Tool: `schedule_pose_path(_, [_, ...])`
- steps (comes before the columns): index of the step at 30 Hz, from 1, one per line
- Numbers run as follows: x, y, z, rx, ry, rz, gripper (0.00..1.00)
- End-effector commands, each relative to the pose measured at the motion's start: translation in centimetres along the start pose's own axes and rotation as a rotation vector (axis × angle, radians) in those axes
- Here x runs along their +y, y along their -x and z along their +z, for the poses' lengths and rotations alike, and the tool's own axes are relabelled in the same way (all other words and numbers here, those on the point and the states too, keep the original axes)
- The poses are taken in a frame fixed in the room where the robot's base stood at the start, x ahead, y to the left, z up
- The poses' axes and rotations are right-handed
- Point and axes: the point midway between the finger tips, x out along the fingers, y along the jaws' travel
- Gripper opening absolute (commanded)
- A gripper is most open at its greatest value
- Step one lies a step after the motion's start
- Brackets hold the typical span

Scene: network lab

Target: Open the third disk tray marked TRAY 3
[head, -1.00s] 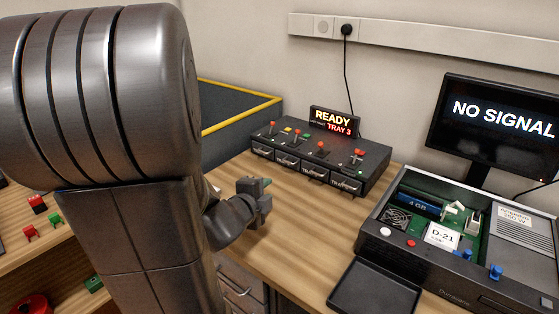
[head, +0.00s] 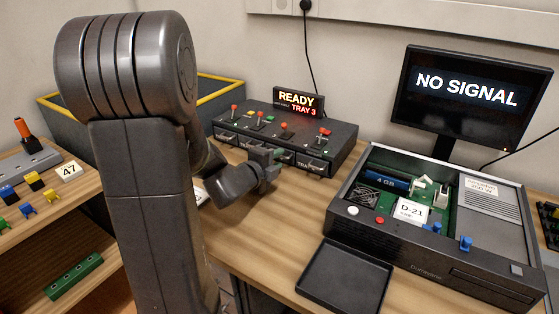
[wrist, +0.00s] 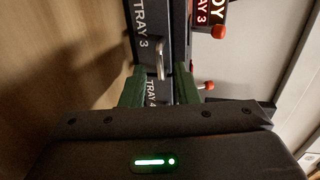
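A black disk unit (head: 345,142) with a row of trays stands on the desk. Its display (head: 299,102) reads READY and TRAY 3. In the wrist view, turned sideways, the TRAY 3 front (wrist: 141,36) shows a metal handle (wrist: 160,62), and the TRAY 4 front (wrist: 152,92) lies below it. Both look shut. My gripper (head: 275,163) is in front of the unit and hides part of the tray row. In the wrist view its green fingers (wrist: 160,84) are apart, with nothing held between them. The TRAY 3 handle lies just beyond the fingertips; contact cannot be told.
Red-tipped levers (head: 284,127) stand on top of the unit. An open computer case (head: 340,213) and a black tray (head: 345,276) are to the right, below a NO SIGNAL monitor (head: 466,92). A yellow-edged blue bin (head: 60,124) is at left.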

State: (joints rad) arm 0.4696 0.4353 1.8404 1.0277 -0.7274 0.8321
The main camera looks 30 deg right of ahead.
Motion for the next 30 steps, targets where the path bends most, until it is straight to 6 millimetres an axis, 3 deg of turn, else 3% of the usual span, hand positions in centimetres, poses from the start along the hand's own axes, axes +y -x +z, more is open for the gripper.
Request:
schedule_pose_path(6, [0.0,-1.9,0.0,-0.001,0.001,0.001,0.28])
schedule_pose_path(15, [0.0,-2.1,0.0,-0.001,0.000,0.000,0.28])
schedule_pose_path(20, [0.0,-2.1,0.0,-0.001,0.000,0.000,0.00])
schedule_pose_path(27, [0.0,-2.0,0.0,-0.001,0.000,0.001,0.00])
schedule_pose_path(30, [0.3,-1.1,0.1,-0.004,0.000,0.001,0.00])
